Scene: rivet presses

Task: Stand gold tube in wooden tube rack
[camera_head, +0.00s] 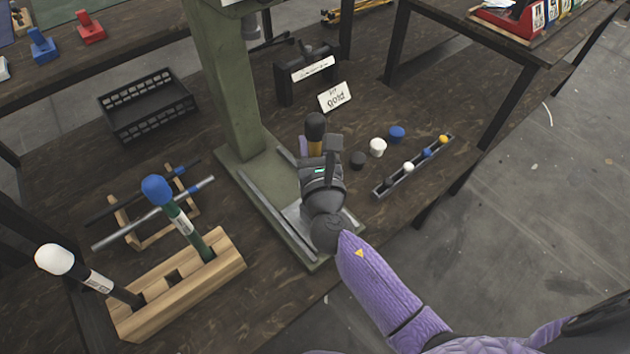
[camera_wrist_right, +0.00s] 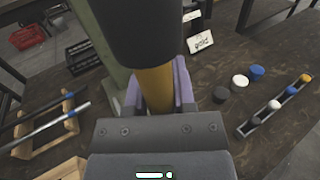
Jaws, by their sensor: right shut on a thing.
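My right gripper (camera_head: 314,152) is shut on the gold tube (camera_head: 316,147), which has a black cap, over the green press's base. In the right wrist view the gold tube (camera_wrist_right: 156,88) sits between the purple fingers (camera_wrist_right: 160,92), its black cap filling the top. The wooden tube rack (camera_head: 205,284) stands at the lower left of the head view, left of the gripper. A dark tube with a white cap (camera_head: 72,268) stands in its left hole and a green tube with a blue cap (camera_head: 180,221) in its right hole. The middle hole looks empty. My left gripper is not in view.
The green press column (camera_head: 226,80) rises between rack and gripper. A wooden frame with two rods (camera_head: 150,218) lies behind the rack, a black crate (camera_head: 147,104) farther back. Right are loose caps (camera_head: 377,147), a narrow cap tray (camera_head: 440,158) and a "gold" sign (camera_head: 334,97).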

